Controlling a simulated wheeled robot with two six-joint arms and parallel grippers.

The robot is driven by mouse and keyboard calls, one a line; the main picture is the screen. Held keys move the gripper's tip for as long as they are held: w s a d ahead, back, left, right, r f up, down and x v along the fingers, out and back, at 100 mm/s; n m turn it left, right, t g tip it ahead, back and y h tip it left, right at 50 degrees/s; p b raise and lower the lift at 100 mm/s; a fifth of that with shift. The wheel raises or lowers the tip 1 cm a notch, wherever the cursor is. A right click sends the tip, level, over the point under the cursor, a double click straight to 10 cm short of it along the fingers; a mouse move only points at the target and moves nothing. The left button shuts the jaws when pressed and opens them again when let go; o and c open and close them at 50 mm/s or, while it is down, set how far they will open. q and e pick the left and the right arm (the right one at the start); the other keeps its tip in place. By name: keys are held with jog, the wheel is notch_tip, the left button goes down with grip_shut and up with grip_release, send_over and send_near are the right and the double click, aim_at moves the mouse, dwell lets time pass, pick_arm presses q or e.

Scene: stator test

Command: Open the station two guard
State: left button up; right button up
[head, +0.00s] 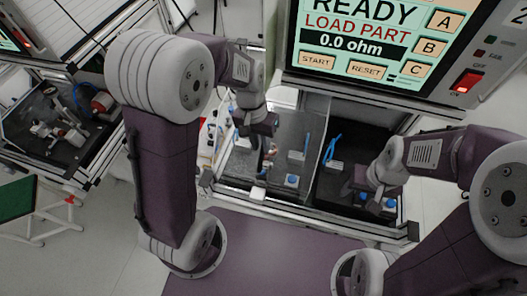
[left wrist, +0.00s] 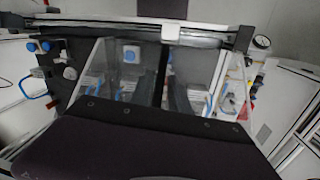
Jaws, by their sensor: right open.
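The station two guard (head: 300,128) is a clear panel over the left part of the station bay in the head view; the right part looks dark and uncovered. Clear panelling also shows in the left wrist view (left wrist: 205,65). A small white block (head: 258,193) sits on the front rail and also shows in the left wrist view (left wrist: 171,33); I cannot tell if it is the guard's handle. My left gripper (head: 268,150) hangs over the clear panel; its fingers are too small and dark to read. My right gripper (head: 366,192) is open, over the bay's right part.
The tester screen (head: 365,35) above the bay reads READY, LOAD PART, 0.0 ohm. A red switch (head: 467,82) is at its right. Blue-topped fixtures (head: 292,180) and a blue part (head: 331,150) are in the bay. Another station (head: 60,125) stands at left.

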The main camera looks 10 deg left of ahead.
aim_at(262, 155)
pick_arm(q)
notch_tip(262, 155, down, 5)
jog(key=shift+d+f, duration=0.1)
jog(key=shift+f, duration=0.05)
jog(key=shift+d, duration=0.1)
grip_shut()
dwell(1.4)
